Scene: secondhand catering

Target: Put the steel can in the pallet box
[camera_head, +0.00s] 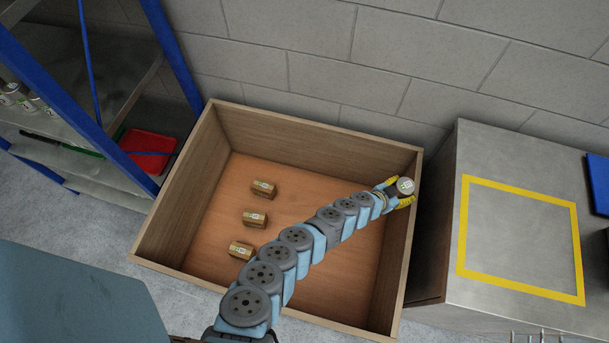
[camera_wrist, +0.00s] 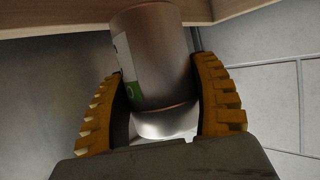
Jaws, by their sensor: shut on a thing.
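The steel can (camera_head: 406,186) is between the yellow fingers of my gripper (camera_head: 400,191), which is shut on it. In the wrist view the steel can (camera_wrist: 156,55) is a plain metal cylinder with a white and green label, held between both fingers of my gripper (camera_wrist: 165,105). The pallet box (camera_head: 212,110) is a large open wooden box against the wall. In the head view the can appears over the box's right wall, near the far right corner. Its exact height above the rim is hard to tell.
Inside the box, three small brown packages (camera_head: 255,218) lie in a column on the left of the floor. A metal worktop (camera_head: 520,150) with a yellow taped square stands right of the box. A blue-framed shelf (camera_head: 60,90) holding a red item (camera_head: 148,150) stands left.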

